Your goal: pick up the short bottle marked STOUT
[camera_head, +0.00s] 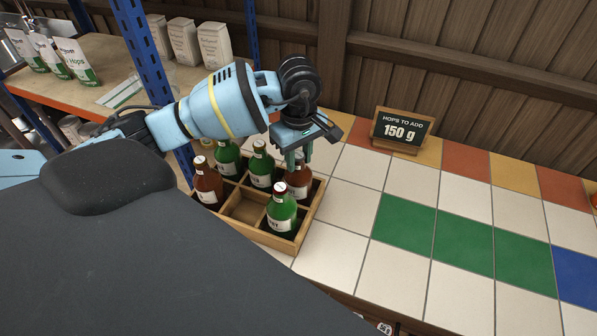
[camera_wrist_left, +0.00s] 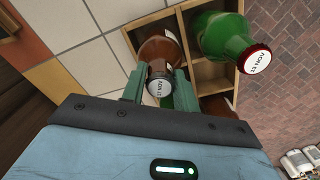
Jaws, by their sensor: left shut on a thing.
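My left gripper (camera_head: 299,158) points down over the right side of a wooden crate (camera_head: 308,215). It is shut on the neck of a brown bottle (camera_head: 298,183), just below the cap. My right gripper is not in view.
A green bottle (camera_head: 281,212) stands in front of the held one. Another green bottle (camera_head: 262,168) and a brown bottle (camera_head: 208,186) share the crate, with one empty compartment. A sign (camera_head: 402,131) reads "150 g". The tiled counter (camera_head: 340,240) to the right is clear.

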